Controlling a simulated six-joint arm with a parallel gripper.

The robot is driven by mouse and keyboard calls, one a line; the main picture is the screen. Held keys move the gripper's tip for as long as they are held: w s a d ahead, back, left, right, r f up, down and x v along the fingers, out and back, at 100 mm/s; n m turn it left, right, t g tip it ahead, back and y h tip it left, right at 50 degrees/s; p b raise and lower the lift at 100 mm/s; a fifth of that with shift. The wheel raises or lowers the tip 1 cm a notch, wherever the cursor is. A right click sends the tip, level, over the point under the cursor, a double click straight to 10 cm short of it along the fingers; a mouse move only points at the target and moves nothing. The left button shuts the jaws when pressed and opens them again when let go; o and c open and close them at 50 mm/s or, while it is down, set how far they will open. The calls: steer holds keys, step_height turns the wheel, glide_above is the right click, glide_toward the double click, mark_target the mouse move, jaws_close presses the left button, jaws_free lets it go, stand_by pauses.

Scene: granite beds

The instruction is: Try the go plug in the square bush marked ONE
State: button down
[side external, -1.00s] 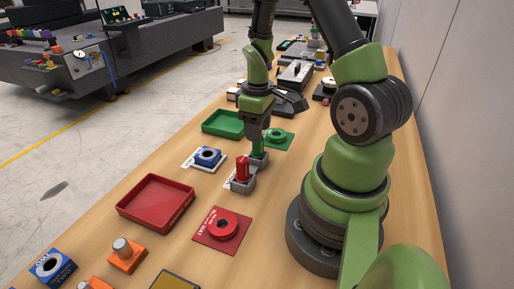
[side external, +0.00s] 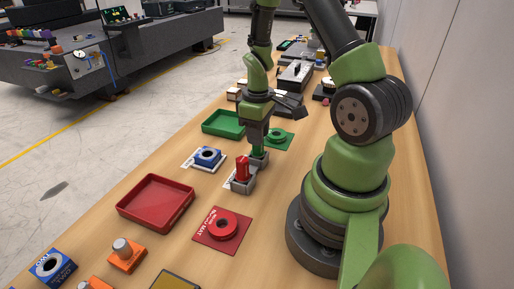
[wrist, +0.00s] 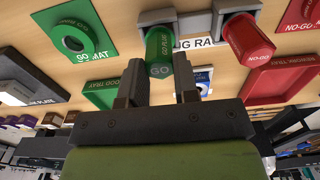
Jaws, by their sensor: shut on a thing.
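The green go plug (wrist: 158,50) stands in the grey plug rack (wrist: 180,18) in the wrist view; it also shows as a green sliver in the side view (side external: 258,151). My gripper (wrist: 160,88) is shut on the go plug, one finger on each side. The red no-go plug (side external: 242,168) stands in the rack beside it. A blue bush with a dark bore (side external: 207,155) sits on a white plate to the left. Another blue bush (side external: 51,266) stands at the lower left. The bush lettering is too small or turned to read surely.
A green mat with a round ring (side external: 277,136) lies behind the rack, and a red mat (side external: 214,246) lies in front. The green tray (side external: 206,128) and red tray (side external: 123,211) lie on the left. Orange blocks (side external: 118,262) stand at the front.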

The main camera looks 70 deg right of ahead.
steer(key=shift+r, duration=0.15)
steer(key=shift+r, duration=3.85)
steer(key=shift+w, duration=0.45)
steer(key=w+a+r, duration=0.1)
steer(key=w+a, duration=0.3)
steer(key=w, duration=0.7)
steer(key=shift+a, duration=0.25)
steer(key=shift+r, duration=0.1)
steer(key=shift+f, duration=2.8)
steer(key=shift+f, duration=1.85)
